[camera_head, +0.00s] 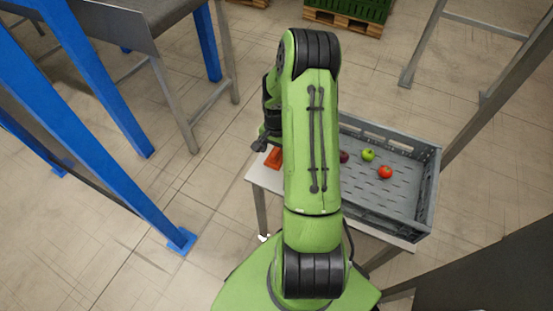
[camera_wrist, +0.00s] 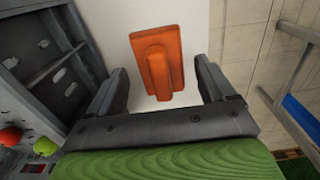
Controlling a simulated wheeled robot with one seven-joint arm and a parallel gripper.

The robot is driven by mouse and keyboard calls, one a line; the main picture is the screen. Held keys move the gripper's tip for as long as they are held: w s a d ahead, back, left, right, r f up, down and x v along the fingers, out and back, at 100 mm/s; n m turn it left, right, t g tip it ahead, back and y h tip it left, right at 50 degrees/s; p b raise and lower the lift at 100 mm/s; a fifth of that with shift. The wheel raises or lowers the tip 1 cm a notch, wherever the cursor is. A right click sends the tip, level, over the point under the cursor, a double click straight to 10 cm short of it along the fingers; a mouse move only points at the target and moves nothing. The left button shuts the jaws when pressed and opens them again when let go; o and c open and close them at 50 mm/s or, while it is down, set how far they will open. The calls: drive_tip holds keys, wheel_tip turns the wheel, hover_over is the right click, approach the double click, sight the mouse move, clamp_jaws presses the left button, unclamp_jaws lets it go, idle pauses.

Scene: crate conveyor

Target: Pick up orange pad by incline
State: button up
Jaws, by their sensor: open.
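The orange pad (camera_wrist: 158,66) lies on a white tabletop (camera_wrist: 118,22) in the wrist view, with a narrower raised part along its middle. In the head view the pad (camera_head: 274,158) shows at the left edge of the white table (camera_head: 262,178), partly hidden by my arm. My gripper (camera_wrist: 160,95) is open, with one finger on each side of the pad's near end in the picture. The fingers look apart from the pad; I cannot tell how far above the table they are. In the head view my gripper (camera_head: 262,144) is beside the pad, mostly covered by my arm.
A conveyor (camera_head: 135,22) and blue posts (camera_head: 105,90) stand at the left. Open floor lies between.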

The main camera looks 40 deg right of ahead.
sight(277, 151)
drive_tip(key=shift+f, duration=0.35)
drive_tip(key=shift+r, duration=0.15)
drive_tip(key=shift+c, duration=0.6)
drive_tip(key=c, duration=1.1)
wheel_tip(277, 151, up, 10)
drive_tip(key=p, duration=0.3)
drive_tip(key=shift+p, duration=0.35)
